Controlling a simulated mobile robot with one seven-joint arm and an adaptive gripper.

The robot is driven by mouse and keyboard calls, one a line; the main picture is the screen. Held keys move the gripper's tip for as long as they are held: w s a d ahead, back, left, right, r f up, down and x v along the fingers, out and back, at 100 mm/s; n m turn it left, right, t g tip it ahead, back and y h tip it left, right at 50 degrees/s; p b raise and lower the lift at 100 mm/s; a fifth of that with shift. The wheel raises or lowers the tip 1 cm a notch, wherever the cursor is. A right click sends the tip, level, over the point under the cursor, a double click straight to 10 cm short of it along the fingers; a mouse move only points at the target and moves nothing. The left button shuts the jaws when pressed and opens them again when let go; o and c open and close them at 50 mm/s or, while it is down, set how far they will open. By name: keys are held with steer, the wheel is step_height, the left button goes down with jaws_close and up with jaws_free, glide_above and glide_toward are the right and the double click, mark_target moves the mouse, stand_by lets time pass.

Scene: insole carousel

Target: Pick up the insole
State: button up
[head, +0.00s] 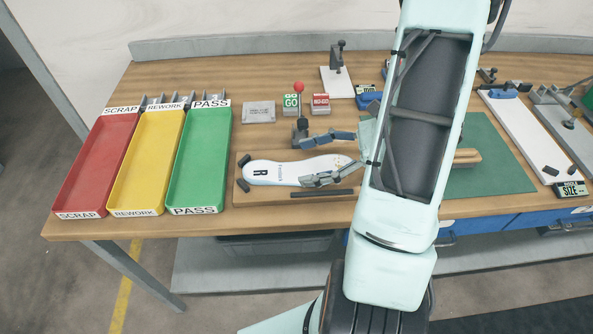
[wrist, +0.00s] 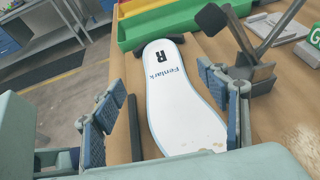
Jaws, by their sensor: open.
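A white insole (head: 285,170) with a blue edge and the letter R lies flat on a wooden board (head: 245,194) on the bench. It fills the middle of the wrist view (wrist: 178,85). My gripper (head: 325,158) is open, with one finger on the far side and one on the near side of the insole's right part. In the wrist view my gripper (wrist: 166,115) has its fingers on either side of the insole, apart from its edges as far as I can tell. Nothing is held. The insole's right end is hidden by my arm.
Red (head: 96,165), yellow (head: 147,163) and green (head: 200,160) trays marked SCRAP, REWORK and PASS stand to the left. A red-knobbed lever (head: 299,90) stands behind the board. A dark bar (head: 322,193) runs along its near side. Dark stops (head: 243,185) flank the insole's left end.

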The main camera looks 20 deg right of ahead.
mark_target(263, 172)
steer(key=x, duration=0.9)
steer(key=shift+w+a, duration=0.2)
steer(key=shift+c, duration=0.2)
steer(key=c, duration=1.2)
steer(key=shift+o, duration=0.2)
